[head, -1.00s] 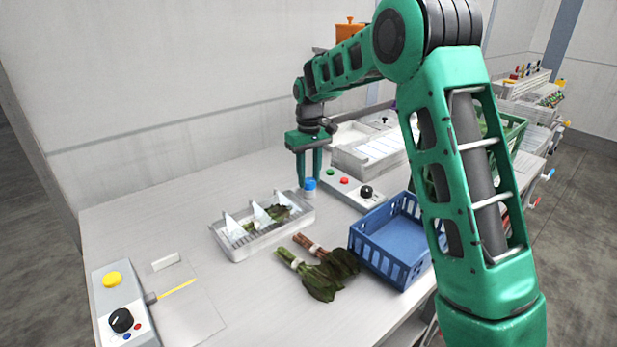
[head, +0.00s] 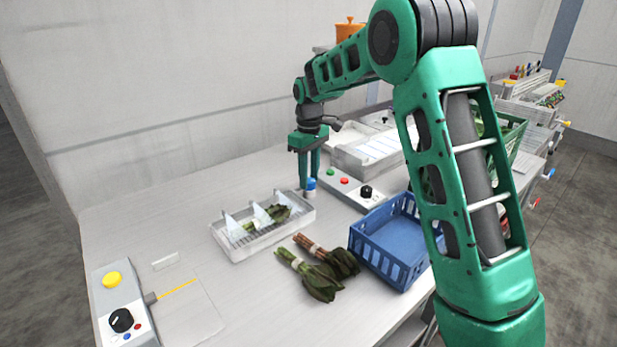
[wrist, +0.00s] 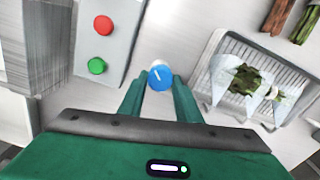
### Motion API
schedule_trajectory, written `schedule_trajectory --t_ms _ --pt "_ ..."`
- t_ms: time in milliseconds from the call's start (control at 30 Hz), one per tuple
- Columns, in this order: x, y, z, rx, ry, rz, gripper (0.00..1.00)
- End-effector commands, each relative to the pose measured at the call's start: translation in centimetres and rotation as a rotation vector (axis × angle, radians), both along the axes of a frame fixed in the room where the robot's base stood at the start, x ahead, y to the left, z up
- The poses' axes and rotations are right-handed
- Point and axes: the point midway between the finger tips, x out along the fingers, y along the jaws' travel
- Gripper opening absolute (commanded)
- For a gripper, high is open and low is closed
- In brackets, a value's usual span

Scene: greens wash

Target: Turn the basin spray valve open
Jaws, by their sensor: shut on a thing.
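The basin spray valve appears to be the small knob with a blue cap (head: 310,184) and a white base, standing on the table behind the rinse tray. The lower part of the knob is partly hidden by the fingers.
A white tray (head: 239,254) with dividers and greens stands just left. A control box (head: 357,194) with green and red buttons and a black dial stands close right. A blue crate (head: 385,264) and bundled greens (head: 311,272) lie in front.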

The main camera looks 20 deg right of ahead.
Motion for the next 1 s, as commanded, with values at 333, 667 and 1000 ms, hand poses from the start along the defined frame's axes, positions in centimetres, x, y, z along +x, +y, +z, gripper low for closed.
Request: schedule_trajectory --t_ms 333,667,1000 --pt "0.2 -0.1 0.2 0.0 -0.006 -0.004 0.49" --pt "0.2 -0.1 1.7 0.0 -0.005 -0.003 0.49" --pt "0.3 -0.1 7.9 0.001 -0.007 -0.003 0.49"
